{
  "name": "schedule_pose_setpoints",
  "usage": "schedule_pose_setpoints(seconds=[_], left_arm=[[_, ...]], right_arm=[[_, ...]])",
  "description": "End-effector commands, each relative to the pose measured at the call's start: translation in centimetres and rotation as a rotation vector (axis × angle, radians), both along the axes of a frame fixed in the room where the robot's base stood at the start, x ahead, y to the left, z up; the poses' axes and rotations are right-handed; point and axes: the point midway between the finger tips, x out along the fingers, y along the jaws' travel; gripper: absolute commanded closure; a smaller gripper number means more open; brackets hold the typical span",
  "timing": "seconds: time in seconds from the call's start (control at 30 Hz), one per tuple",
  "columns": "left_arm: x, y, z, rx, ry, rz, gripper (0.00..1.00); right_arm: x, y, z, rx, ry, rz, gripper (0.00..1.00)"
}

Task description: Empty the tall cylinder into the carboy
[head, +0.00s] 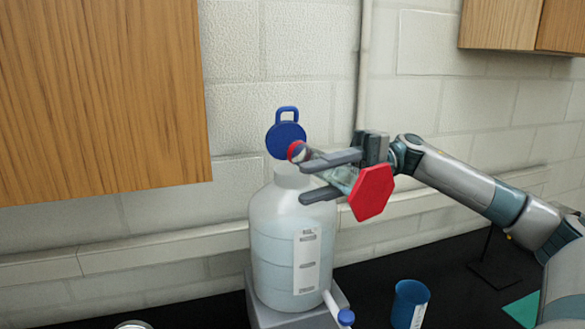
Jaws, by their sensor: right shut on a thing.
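The carboy (285,235) is a large translucent bottle with a white label, standing upright on a grey block. Its blue cap (286,138) with a loop handle shows above the neck, which looks open. My right gripper (311,180) is shut on the tall cylinder (341,176), a clear tube with a red hexagonal base (372,192). The cylinder is tilted, base to the right and facing the camera, with its red-ringed end (298,151) just above the carboy's neck. I cannot tell whether liquid is in it or flowing. My left gripper is out of view.
A blue beaker (408,304) stands on the black bench right of the carboy. A spigot with a blue end (345,317) sticks out at the carboy's base. A wooden cabinet (95,95) hangs at left. A green triangular thing (522,311) lies at lower right.

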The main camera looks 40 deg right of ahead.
Motion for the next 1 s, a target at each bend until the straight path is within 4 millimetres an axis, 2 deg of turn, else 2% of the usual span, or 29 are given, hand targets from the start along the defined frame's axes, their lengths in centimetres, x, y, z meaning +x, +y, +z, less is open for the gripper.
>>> schedule_pose_setpoints(seconds=[0.63, 0.73, 0.77, 0.9, 1.0], left_arm=[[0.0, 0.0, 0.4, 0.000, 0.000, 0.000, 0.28], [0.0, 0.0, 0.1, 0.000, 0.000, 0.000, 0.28], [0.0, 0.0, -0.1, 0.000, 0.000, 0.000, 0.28], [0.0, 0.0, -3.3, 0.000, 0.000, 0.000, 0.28], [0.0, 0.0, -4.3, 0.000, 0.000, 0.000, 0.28]], right_arm=[[0.1, 0.0, 0.7, 0.003, 0.044, 0.000, 0.92], [0.1, 0.0, 0.2, 0.001, 0.028, 0.000, 0.92], [0.0, 0.0, -0.2, 0.000, 0.012, 0.000, 0.92], [-0.1, 0.0, -2.5, -0.003, -0.101, 0.000, 0.92], [-0.3, 0.0, -2.7, -0.007, -0.170, 0.000, 0.92]])
